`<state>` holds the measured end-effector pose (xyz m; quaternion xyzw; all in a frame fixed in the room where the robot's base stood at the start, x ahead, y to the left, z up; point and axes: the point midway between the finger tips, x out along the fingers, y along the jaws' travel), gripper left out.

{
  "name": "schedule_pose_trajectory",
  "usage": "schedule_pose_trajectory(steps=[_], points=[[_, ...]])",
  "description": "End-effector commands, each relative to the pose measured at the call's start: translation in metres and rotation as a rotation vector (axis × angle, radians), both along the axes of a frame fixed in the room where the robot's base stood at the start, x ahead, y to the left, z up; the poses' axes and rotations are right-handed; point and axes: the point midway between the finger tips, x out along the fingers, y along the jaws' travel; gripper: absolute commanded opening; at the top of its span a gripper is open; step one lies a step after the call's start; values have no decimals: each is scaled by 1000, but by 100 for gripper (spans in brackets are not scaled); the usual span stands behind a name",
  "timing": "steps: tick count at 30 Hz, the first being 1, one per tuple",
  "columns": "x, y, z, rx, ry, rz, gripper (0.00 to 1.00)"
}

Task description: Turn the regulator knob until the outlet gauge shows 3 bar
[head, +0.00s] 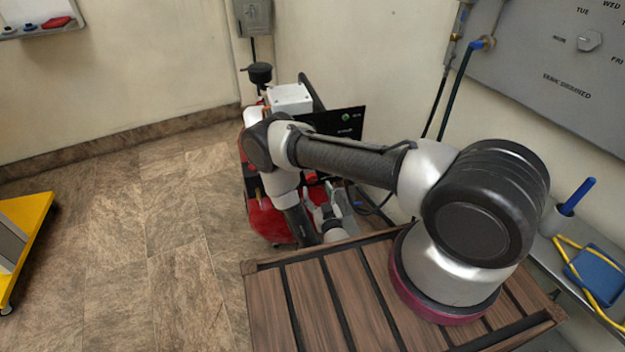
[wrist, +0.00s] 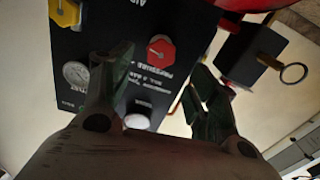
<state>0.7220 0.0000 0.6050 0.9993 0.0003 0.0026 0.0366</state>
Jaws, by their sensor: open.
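In the wrist view a black panel (wrist: 135,45) carries a red six-sided knob (wrist: 161,50), a yellow knob (wrist: 65,12) and a small round gauge (wrist: 75,73). A white round part (wrist: 137,121) sits lower on it. Labels appear upside down and are mostly unreadable; I cannot tell which knob is the regulator. The gauge needle is too small to read. My gripper (wrist: 163,65) is open, its fingers apart on either side of the red knob in the picture. I see no contact with it. In the head view my arm largely hides the panel (head: 345,123).
A red machine (head: 262,218) stands by the wall behind a slatted wooden top (head: 300,295). A black block with a ring (wrist: 293,73) is right of my fingers in the wrist view. Hoses hang on the right wall.

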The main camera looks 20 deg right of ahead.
Motion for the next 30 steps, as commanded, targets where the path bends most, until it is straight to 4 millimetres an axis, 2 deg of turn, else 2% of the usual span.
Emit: schedule_pose_trajectory(steps=[9,12,16,23,26,30], points=[[52,-1,0,4,2,-3,59],[63,-1,0,4,3,-2,59],[71,-1,0,2,4,-2,59],[72,0,-1,2,5,-1,59],[72,0,-1,2,5,-1,45],[72,0,-1,2,5,-1,19]])
